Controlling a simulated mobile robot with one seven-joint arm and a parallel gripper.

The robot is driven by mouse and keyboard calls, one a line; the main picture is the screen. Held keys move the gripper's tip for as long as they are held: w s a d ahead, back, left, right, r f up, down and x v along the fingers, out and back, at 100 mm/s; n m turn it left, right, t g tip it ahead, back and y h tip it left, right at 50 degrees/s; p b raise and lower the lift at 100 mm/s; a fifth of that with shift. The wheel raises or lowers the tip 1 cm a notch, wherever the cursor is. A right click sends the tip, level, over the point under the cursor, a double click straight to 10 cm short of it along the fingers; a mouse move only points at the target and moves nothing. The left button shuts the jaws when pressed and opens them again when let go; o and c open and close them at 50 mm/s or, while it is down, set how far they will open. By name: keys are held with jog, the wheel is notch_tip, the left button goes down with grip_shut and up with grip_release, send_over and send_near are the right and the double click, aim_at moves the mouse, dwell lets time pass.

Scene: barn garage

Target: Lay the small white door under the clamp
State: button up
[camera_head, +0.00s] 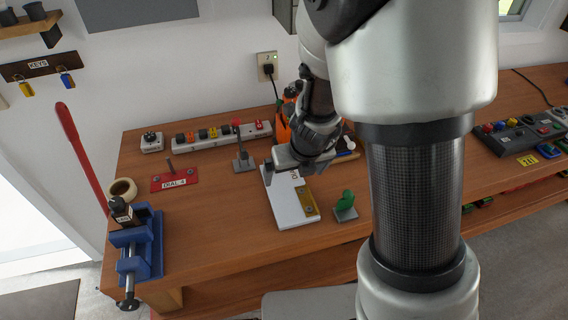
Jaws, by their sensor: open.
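The small white door (284,207) lies flat on the wooden workbench, with a brass-coloured strip (305,197) along its right side. Dark lettering near its far end is partly covered by my gripper. My gripper (284,172) is open at the far end of the door; I cannot tell whether it touches it. A grey upright device with a lever (243,160), which looks like the clamp, stands on a small base just left of the door's far end. The door lies beside it, not under it.
A green piece on a grey base (346,205) stands right of the door. A power strip (216,136) lies behind. The bench front between vise and door is clear.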

jog(key=b, duration=0.3)
send_near(288, 189)
jog(key=x, duration=0.2)
jog(key=shift+w+f, duration=0.25)
jog(key=shift+f, duration=0.05)
jog(key=b+x, duration=0.3)
jog(key=x, duration=0.2)
jog(key=shift+a+f, duration=0.1)
jog(key=shift+f, duration=0.1)
jog(key=shift+r, duration=0.1)
